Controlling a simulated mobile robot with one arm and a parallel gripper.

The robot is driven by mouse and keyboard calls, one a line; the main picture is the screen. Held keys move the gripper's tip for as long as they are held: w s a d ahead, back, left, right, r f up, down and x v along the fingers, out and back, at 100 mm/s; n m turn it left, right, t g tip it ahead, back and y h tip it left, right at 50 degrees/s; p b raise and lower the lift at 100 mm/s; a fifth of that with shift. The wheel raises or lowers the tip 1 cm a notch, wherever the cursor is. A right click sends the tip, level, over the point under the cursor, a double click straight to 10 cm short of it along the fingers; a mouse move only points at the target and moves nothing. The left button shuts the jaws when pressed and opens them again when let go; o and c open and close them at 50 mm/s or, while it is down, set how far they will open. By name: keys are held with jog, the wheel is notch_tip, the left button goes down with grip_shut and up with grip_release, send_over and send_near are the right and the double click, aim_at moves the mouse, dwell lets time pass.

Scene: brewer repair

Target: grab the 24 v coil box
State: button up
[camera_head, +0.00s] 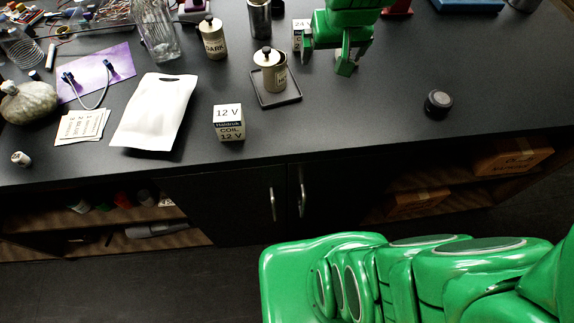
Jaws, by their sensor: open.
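The 24 V coil box (298,28) is a small white box with "24" on its top face. It stands upright on the black counter toward the back, near the top middle of the view. My green gripper (327,58) is open just to the right of it, pointing down. Its left finger overlaps the right part of the box and hides some of it. I cannot tell whether that finger touches the box. No object shows between the fingers. A similar white 12 V coil box (228,122) stands nearer the front edge, apart from the gripper.
A labelled canister (271,76) stands on a small dark tray (290,97) in front of the 24 V box. A steel cylinder (260,20) and a "DARK" canister (212,38) stand left. A white pouch (153,112) lies left. A black puck (437,104) sits right, with free counter around it.

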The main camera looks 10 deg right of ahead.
jog(key=w+r+t, duration=0.2)
jog(key=w+t, duration=0.6)
jog(key=w, duration=1.5)
send_near(302, 26)
jog(key=x, duration=0.5)
jog(key=shift+w+d, duration=0.1)
jog(key=shift+d, duration=0.15)
jog(key=shift+f+x, duration=0.25)
jog(key=shift+x, duration=3.7)
jog(key=shift+c, duration=0.3)
jog(key=c, duration=1.2)
jog(key=shift+r, duration=0.15)
